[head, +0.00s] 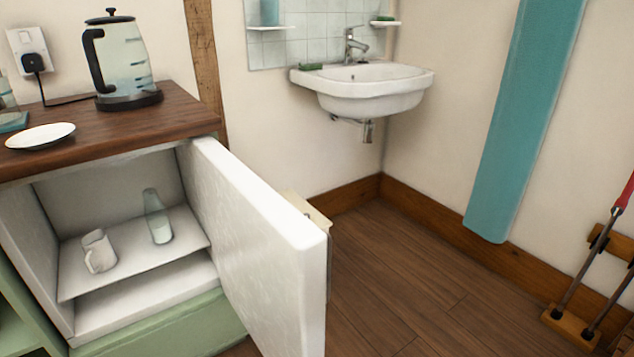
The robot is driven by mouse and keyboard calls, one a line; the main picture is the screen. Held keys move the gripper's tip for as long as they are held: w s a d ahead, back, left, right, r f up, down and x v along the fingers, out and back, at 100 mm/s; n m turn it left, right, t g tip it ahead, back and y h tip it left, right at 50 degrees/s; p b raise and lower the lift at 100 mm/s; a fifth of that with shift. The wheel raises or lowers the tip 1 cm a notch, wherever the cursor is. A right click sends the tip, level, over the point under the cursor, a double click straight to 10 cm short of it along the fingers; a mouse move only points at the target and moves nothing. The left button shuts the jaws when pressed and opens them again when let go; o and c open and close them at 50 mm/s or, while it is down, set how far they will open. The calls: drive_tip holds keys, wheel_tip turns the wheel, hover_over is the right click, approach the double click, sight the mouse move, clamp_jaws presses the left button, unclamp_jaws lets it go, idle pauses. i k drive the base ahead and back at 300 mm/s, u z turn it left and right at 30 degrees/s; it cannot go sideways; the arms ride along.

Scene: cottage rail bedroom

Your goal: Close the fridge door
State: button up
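The fridge door (255,240) is white and stands wide open, swung out toward the viewer from its hinge at the right side of the fridge. The fridge (50,255) is built in under a dark wooden counter. Its inside is in plain view, with a shelf (125,275) holding a white jug (98,251) and a clear glass bottle (157,216). The doorway between door and fridge looks clear. The door's outer face is turned away and mostly hidden. My gripper is not in view.
The wooden counter (140,121) holds a glass kettle (122,60) and a white plate (40,136). A cream object (308,210) is partly hidden behind the door. A washbasin (362,88) hangs on the back wall. Fire tools (585,270) stand at the right. The wooden floor (420,280) between is clear.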

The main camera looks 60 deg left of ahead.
sight(273, 263)
drive_tip(key=i, duration=1.4)
drive_tip(key=u, duration=3.45)
drive_tip(key=i, duration=0.5)
drive_tip(key=u, duration=0.25)
drive_tip(key=k, duration=1)
drive_tip(key=z, duration=0.1)
